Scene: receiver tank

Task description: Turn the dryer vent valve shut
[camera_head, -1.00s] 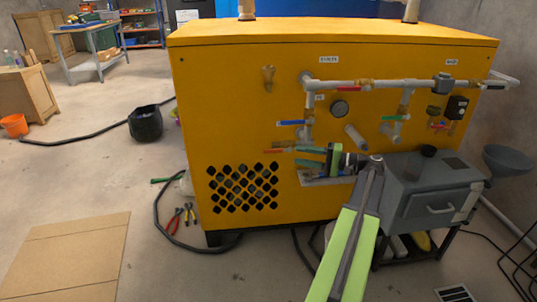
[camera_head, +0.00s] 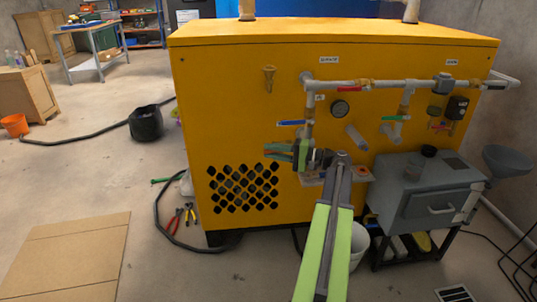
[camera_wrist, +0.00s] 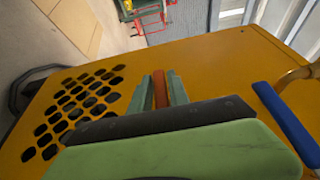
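My gripper (camera_head: 268,151) is in front of the yellow cabinet's panel, pointing left, at its lower middle. In the wrist view its two green fingers (camera_wrist: 162,88) stand on either side of an orange-red lever handle (camera_wrist: 160,92). Narrow gaps seem to show beside the handle, so the fingers look open around it rather than clamped. The handle's pivot and valve body are hidden behind my gripper in the head view. A blue lever (camera_head: 291,123) sits just above; it also shows in the wrist view (camera_wrist: 285,125). The labels are too blurred to tell which valve is the dryer vent.
The yellow cabinet (camera_head: 225,120) carries grey pipes (camera_head: 385,84), a red lever (camera_head: 348,89), a green lever (camera_head: 396,118) and a gauge (camera_head: 340,108). A grey box unit (camera_head: 425,190) stands to the right. A black hose (camera_head: 160,215) and pliers (camera_head: 176,219) lie on the floor.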

